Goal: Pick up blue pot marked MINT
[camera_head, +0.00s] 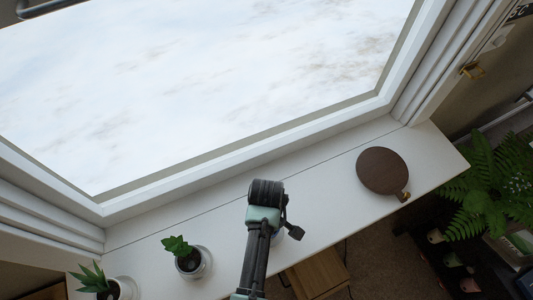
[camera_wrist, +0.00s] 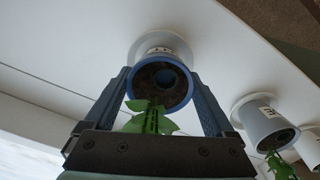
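In the wrist view a blue-rimmed pot (camera_wrist: 143,75) with dark soil and a green leafy plant (camera_wrist: 150,121) stands on a white saucer (camera_wrist: 170,37) on the sill. A pale label (camera_wrist: 160,50) with dark letters shows on its far side; I cannot read it fully. My gripper (camera_wrist: 158,77) is open, one finger on each side of the pot. The fingertips are close to the rim; I cannot tell if they touch. In the head view my gripper (camera_head: 291,226) is over the sill's front part and mostly hides this pot.
Two potted plants (camera_head: 190,261) (camera_head: 112,290) stand left on the white sill (camera_head: 230,225). A grey labelled pot (camera_wrist: 262,118) and another pot (camera_wrist: 309,147) show right in the wrist view. A round dark board (camera_head: 382,170) lies at right. The window is behind.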

